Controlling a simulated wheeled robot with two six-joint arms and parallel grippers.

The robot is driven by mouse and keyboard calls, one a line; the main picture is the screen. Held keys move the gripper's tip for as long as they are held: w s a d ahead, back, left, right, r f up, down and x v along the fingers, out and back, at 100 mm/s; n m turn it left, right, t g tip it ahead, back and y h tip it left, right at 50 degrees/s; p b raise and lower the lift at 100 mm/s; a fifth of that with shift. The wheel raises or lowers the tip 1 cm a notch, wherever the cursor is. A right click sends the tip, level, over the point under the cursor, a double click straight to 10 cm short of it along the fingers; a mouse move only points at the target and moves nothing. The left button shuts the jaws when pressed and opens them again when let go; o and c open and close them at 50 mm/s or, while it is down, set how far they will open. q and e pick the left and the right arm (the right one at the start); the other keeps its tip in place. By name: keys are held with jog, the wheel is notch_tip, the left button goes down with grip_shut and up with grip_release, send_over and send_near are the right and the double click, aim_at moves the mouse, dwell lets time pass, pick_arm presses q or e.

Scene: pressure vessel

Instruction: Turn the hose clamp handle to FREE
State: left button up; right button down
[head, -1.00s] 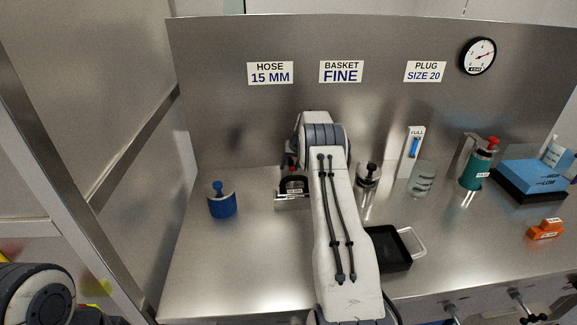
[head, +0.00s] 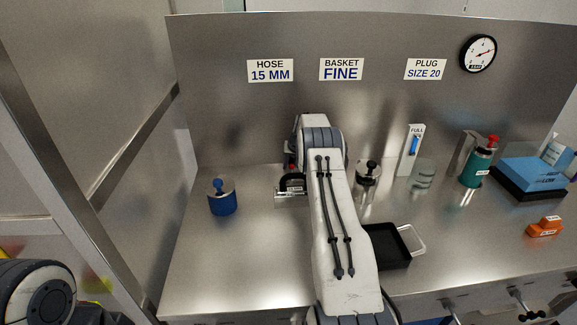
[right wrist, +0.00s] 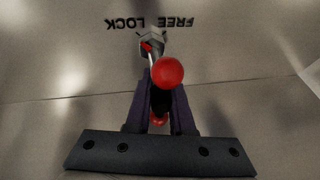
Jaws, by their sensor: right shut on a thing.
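In the right wrist view the hose clamp handle ends in a red ball knob (right wrist: 168,71). My right gripper (right wrist: 161,88) has its two dark fingers shut on the handle just below the knob. A grey hub with a red mark (right wrist: 147,46) sits behind it. Upside-down lettering on the metal panel reads LOCK (right wrist: 125,23) at left and FREE (right wrist: 176,22) at right. The handle leans slightly from the hub; its exact setting is hard to tell. In the head view my right arm hides the clamp and my right gripper. My left gripper is out of view.
A blue-bodied container (head: 222,203) stands left of my right arm, and a black-handled piece (head: 292,183) beside it. A metal pot with black knob (head: 368,173), a black tray (head: 388,247) and a green cylinder (head: 474,169) stand right. The front left counter is bare.

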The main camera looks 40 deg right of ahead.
jog(key=shift+a, duration=0.15)
jog(key=m+h, duration=0.1)
jog(key=m, duration=0.1)
jog(key=m+b, duration=0.1)
jog(key=m, duration=0.1)
jog(key=shift+d+f+g+h, duration=0.1)
jog(key=shift+d+g+h, duration=0.1)
jog(key=shift+g+h, duration=0.15)
jog(key=m+b, duration=0.1)
jog(key=m, duration=0.1)
jog(key=m+g+h+b, duration=0.1)
jog(key=m, duration=0.1)
jog(key=shift+s+d+f+m+h+b, duration=0.1)
jog(key=shift+s+d+m+h+b, duration=0.05)
jog(key=shift+s+m+h+b, duration=0.15)
jog(key=shift+m+g+h+b, duration=0.25)
jog(key=shift+m+g+b, duration=0.15)
jog(key=shift+m, duration=0.6)
jog(key=shift+s+r+m+g, duration=0.1)
jog(key=shift+r+m+g, duration=0.2)
jog(key=shift+m, duration=0.5)
jog(key=shift+s+f+m+g+p, duration=0.15)
jog(key=shift+m+g+p, duration=0.4)
jog(key=shift+m, duration=0.55)
jog(key=shift+h, duration=0.3)
jog(key=shift+d, duration=0.1)
